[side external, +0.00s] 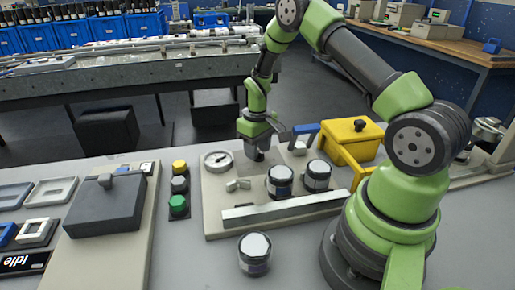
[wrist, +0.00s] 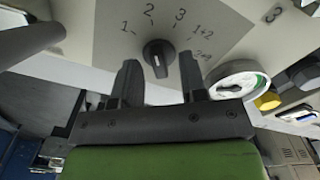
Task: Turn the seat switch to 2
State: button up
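The seat switch (wrist: 159,54) is a round black knob on a pale panel in the wrist view. Printed labels 1, 2, 3, 1+2 and another sum arc above it. A pale mark shows on the knob, but I cannot tell which label it points at. My gripper (wrist: 159,63) is open, with one dark finger on each side of the knob and visible gaps between. It holds nothing. In the side external view my gripper (side external: 254,154) points down over the grey fixture plate (side external: 222,215), and the switch cannot be made out there.
A round gauge (side external: 217,160) stands left of my gripper. Two dark jars with pale lids (side external: 280,181) (side external: 316,175) are in front, behind a metal bar (side external: 282,208). A yellow box (side external: 350,142) is to the right. A button stack (side external: 179,188) and a dark block (side external: 105,205) are left.

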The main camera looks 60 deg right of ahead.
notch_tip(320, 180, up, 10)
jog(key=shift+f, duration=0.15)
dwell(0.3)
jog(key=s+a+r+m+t, duration=0.1)
jog(key=s+a+r+t, duration=0.15)
jog(key=a+r, duration=0.35)
jog(key=s+a+r+t, duration=0.1)
jog(key=s+a+r, duration=0.3)
jog(key=r, duration=0.5)
jog(key=s+a+r+t+y, duration=0.1)
jog(key=s+a+t, duration=0.1)
jog(key=s, duration=0.4)
jog(key=s+a+r+m+t+y, duration=0.1)
jog(key=s+a+r, duration=0.1)
jog(key=s+a, duration=0.2)
jog(key=shift+s+a+t, duration=0.3)
jog(key=shift+s+t, duration=0.05)
jog(key=shift+s, duration=0.55)
